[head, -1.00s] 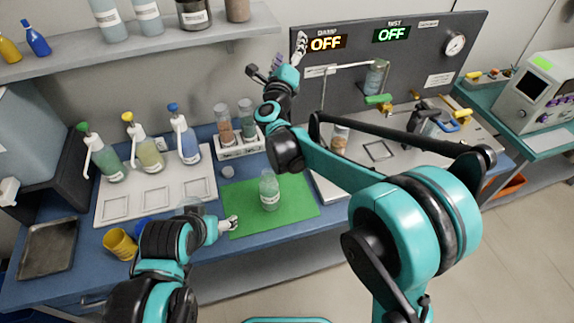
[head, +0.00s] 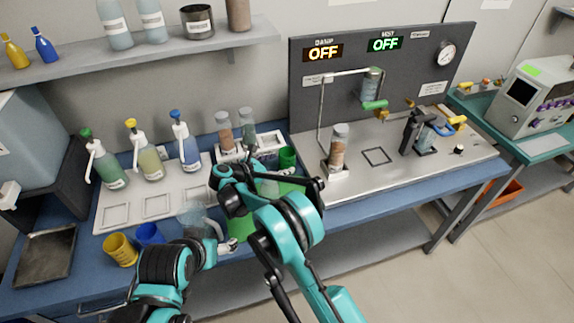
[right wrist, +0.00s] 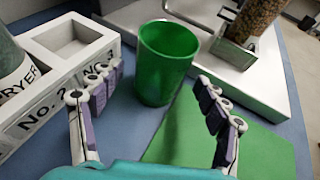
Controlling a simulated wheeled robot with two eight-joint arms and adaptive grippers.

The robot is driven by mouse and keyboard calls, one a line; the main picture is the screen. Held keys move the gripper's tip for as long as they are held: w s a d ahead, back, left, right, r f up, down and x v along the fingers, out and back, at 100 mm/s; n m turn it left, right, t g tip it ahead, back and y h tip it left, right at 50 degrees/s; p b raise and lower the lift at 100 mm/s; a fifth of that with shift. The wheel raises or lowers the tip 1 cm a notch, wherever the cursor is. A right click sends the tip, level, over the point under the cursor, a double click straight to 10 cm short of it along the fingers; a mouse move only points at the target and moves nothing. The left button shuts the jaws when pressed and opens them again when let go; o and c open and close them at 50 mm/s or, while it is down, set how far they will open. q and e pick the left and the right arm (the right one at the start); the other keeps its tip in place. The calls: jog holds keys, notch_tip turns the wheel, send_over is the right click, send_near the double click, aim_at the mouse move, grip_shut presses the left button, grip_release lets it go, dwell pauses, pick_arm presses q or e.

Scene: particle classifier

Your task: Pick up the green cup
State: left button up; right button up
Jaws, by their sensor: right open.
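The green cup (head: 287,157) stands upright on the blue bench, beside the rack and behind the green mat; my right arm covers part of the area just in front of it. In the right wrist view the cup (right wrist: 166,65) is empty, with its open mouth facing up. My right gripper (right wrist: 158,90) is open, its fingers spread on the near side of the cup, left and right of it, and not closed on it. My left gripper (head: 230,246) is low over the mat's front left edge; its jaws are too small to read.
A white rack (head: 262,146) with bottles stands left of the cup. The metal machine tray (head: 410,160) lies to its right, with a filled bottle (head: 337,150) near its edge. Yellow (head: 121,250) and blue cups stand front left.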

aim_at(286, 154)
jog(key=b+x, duration=0.1)
jog(key=x, duration=0.3)
jog(key=shift+w+d+f, duration=0.1)
jog(key=shift+w+d, duration=0.05)
jog(key=shift+w, duration=0.05)
jog(key=c, duration=1.4)
jog(key=shift+o, duration=0.2)
jog(key=shift+r, duration=0.25)
